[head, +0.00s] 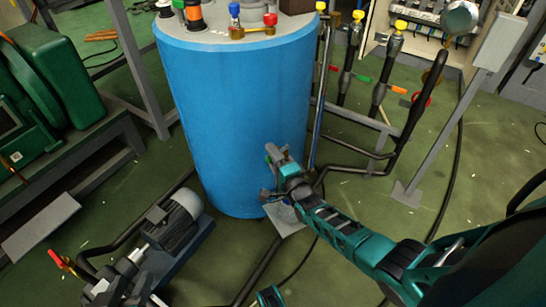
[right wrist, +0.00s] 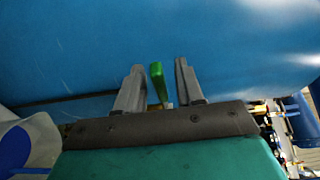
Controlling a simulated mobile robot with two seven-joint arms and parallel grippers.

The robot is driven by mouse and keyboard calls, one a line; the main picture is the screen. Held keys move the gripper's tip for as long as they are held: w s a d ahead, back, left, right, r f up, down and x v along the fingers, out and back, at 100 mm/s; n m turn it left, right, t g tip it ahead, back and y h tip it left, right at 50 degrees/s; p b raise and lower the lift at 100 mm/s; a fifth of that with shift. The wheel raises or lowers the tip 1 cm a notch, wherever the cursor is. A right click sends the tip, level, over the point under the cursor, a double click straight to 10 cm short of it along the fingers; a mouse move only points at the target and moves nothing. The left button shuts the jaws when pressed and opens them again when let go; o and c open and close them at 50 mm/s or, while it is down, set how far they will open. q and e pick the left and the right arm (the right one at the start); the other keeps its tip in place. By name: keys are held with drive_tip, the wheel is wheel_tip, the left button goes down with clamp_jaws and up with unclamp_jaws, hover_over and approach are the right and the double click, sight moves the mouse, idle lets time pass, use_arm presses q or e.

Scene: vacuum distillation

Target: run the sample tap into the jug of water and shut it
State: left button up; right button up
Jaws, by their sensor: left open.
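The sample tap's green handle (right wrist: 157,82) stands upright between the fingers of my right gripper (right wrist: 160,88). It is close to the left finger, with a clear gap to the right one, so the gripper is open around it. In the head view my right gripper (head: 272,172) is at the lower front of the blue vessel (head: 240,110) and hides the tap. A pale round shape with a blue patch is at the lower left of the right wrist view. My left gripper (head: 268,297) is cut off at the bottom edge.
A motor pump (head: 175,225) stands left of the vessel, with a green machine (head: 50,80) beyond. Black pipes and hoses run over the floor near the vessel's foot. A grey post (head: 440,140) stands at the right.

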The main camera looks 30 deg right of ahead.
drive_tip(key=shift+c, duration=0.4)
drive_tip(key=c, duration=0.5)
clamp_jaws()
